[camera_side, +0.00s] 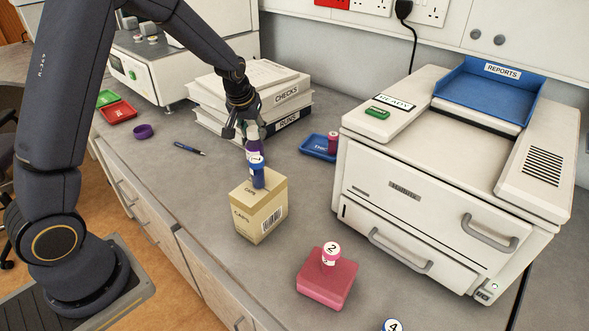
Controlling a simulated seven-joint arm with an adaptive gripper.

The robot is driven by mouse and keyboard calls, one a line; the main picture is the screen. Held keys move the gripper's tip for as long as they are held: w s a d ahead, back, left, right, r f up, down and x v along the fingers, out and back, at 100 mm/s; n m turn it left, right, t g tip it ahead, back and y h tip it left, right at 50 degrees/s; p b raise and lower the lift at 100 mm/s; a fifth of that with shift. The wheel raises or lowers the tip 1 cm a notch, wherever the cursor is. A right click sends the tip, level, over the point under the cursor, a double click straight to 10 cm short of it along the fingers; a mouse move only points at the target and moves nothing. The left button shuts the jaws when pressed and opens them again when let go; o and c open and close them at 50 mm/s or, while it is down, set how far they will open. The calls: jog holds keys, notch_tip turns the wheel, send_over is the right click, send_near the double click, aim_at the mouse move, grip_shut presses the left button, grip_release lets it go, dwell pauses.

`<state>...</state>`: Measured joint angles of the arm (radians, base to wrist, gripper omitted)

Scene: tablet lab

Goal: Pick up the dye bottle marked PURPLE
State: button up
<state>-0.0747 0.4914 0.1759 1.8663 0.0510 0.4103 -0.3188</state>
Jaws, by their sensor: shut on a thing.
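My gripper (250,128) points down and is shut on a purple bottle (254,147) with a pale top. No PURPLE marking can be read on it. It shows directly above a blue bottle (258,178) with a numbered, blue-rimmed white top, which appears to stand on the tan CAPS box (262,218). The two bottles overlap in this view, so I cannot tell whether they touch.
A pink bottle marked 2 (331,255) stands on a pink block (326,282). A numbered top (392,325) shows at the bottom edge. A blue tray (318,146) and magenta bottle (333,142) sit beside the large machine (400,190).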

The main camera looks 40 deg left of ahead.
grip_shut()
jog(key=shift+r, duration=0.1)
